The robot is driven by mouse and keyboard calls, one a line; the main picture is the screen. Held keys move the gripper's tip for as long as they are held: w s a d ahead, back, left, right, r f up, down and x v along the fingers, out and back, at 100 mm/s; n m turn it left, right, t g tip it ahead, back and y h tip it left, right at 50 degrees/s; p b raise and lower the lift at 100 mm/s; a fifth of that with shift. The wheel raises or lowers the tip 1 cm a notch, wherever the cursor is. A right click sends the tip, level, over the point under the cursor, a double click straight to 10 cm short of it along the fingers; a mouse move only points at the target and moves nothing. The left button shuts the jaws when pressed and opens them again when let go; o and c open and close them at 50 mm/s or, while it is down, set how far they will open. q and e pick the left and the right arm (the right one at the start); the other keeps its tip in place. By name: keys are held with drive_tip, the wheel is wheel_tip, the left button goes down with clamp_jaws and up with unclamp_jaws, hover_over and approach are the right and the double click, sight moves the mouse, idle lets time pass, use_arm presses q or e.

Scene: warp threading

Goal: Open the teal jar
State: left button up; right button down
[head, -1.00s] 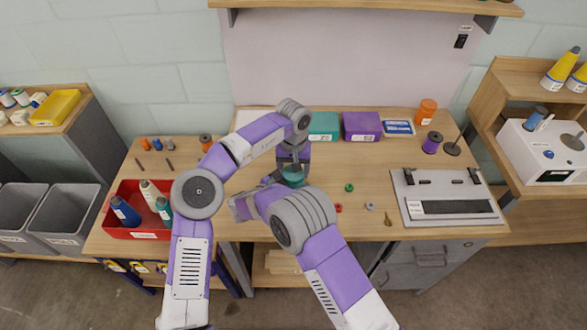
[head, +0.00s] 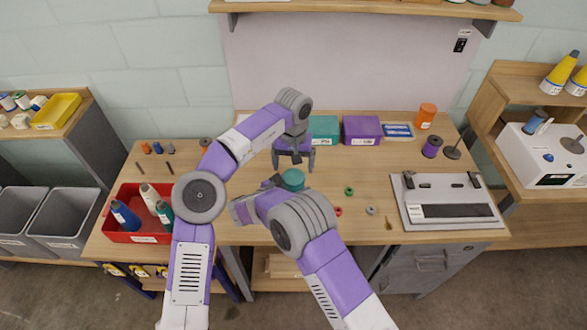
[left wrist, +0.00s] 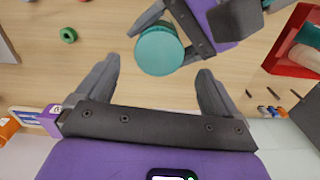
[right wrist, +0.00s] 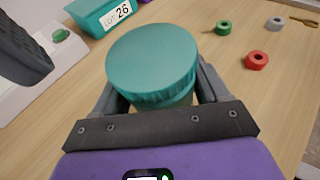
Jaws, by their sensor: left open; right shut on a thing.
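The teal jar (head: 293,179) stands on the table near its front middle. Its ridged teal lid (right wrist: 153,58) sits on top of a paler body, which shows only a little below it in the right wrist view. My right gripper (right wrist: 158,92) is shut on the jar from the side, with one finger on each side below the lid. My left gripper (head: 293,166) is open and empty, pointing down above and behind the jar. In the left wrist view the round lid (left wrist: 160,50) lies beyond and between my left fingertips (left wrist: 157,75), apart from them.
A teal box (head: 323,129) and a purple box (head: 361,129) stand at the back. Green (head: 349,190), red (head: 338,211) and grey (head: 371,211) rings lie right of the jar. A red bin (head: 120,232) of bottles is at left, a grey device (head: 445,210) at right.

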sight(294, 176)
use_arm(q)
wheel_tip(294, 176, up, 3)
drive_tip(key=m, duration=0.3)
drive_tip(key=shift+d+r, duration=0.1)
wheel_tip(294, 176, down, 8)
drive_tip(key=shift+r, duration=0.15)
idle(0.3)
drive_tip(key=c, duration=1.1)
drive_tip(key=n, duration=0.3)
